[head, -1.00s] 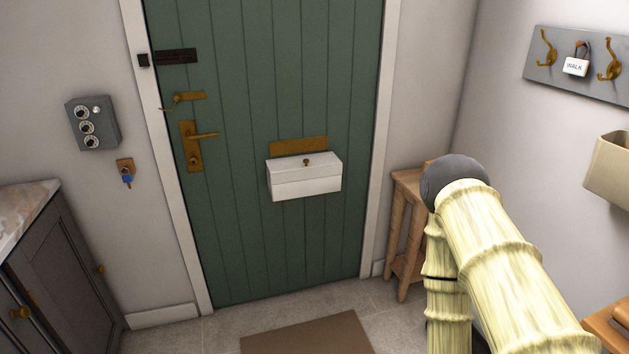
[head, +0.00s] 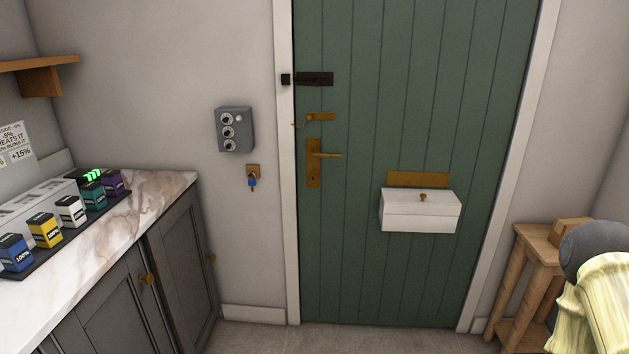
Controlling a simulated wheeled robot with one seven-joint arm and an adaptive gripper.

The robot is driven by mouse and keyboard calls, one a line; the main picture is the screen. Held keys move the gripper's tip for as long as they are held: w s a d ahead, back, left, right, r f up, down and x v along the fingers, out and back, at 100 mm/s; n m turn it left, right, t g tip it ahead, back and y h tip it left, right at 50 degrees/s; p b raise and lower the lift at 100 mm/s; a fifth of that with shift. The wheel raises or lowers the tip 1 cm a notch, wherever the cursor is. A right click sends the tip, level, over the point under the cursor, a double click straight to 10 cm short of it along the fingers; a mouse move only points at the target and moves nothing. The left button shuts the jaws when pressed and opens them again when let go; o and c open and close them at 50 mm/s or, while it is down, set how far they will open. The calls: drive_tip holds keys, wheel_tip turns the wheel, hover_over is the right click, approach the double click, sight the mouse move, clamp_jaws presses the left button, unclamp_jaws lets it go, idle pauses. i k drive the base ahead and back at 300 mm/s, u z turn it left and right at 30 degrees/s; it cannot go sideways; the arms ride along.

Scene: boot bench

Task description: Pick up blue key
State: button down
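The blue key (head: 252,183) hangs from a small brown and brass wall plate (head: 253,171) to the left of the green door, below a grey dial box. Its blue head shows; finer detail is too small to tell. Part of my arm shows at the lower right edge, far from the key. My gripper is not in view.
A marble-topped cabinet (head: 150,206) with coloured boxes on a dark tray stands at left. The grey dial box (head: 235,130) is above the key. The green door (head: 400,285) carries a white letter box (head: 420,211). A wooden stand (head: 530,275) is at right. Floor before the door looks clear.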

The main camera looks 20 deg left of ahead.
sight(252, 182)
drive_tip(key=z, duration=0.4)
drive_tip(key=k, duration=0.5)
drive_tip(key=u, duration=0.3)
drive_tip(key=i, duration=1.1)
drive_tip(key=u, duration=1.65)
drive_tip(key=i, duration=0.6)
drive_tip(key=u, duration=0.65)
